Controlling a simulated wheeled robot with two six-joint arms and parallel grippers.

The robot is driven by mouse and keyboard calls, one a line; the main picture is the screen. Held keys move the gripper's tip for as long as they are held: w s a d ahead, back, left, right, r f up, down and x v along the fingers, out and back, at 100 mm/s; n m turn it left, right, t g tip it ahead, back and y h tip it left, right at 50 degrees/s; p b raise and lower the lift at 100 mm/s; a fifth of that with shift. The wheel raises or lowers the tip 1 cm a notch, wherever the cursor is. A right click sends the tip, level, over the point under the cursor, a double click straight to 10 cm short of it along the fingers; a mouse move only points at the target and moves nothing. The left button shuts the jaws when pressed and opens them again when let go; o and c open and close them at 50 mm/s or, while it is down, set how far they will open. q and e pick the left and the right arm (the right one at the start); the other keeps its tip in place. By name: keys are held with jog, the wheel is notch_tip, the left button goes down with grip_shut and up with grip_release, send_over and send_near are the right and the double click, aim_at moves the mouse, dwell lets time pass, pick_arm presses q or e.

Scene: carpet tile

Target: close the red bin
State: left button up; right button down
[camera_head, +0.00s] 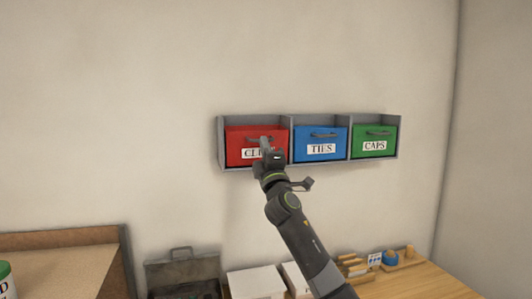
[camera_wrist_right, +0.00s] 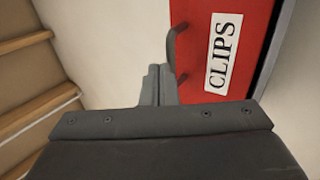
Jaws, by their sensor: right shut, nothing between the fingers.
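The red bin (camera_head: 240,135) sits in the left compartment of a grey wall rack (camera_head: 220,142). My left gripper is not in view.
A blue bin (camera_head: 308,145) labelled TIES and a green bin (camera_head: 370,135) labelled CAPS fill the other compartments. The wall around the rack is clear.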

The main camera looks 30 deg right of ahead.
jog(key=shift+w+d+r, duration=0.15)
jog(key=shift+w+r, duration=0.25)
jog(key=shift+r, duration=0.05)
dwell(0.6)
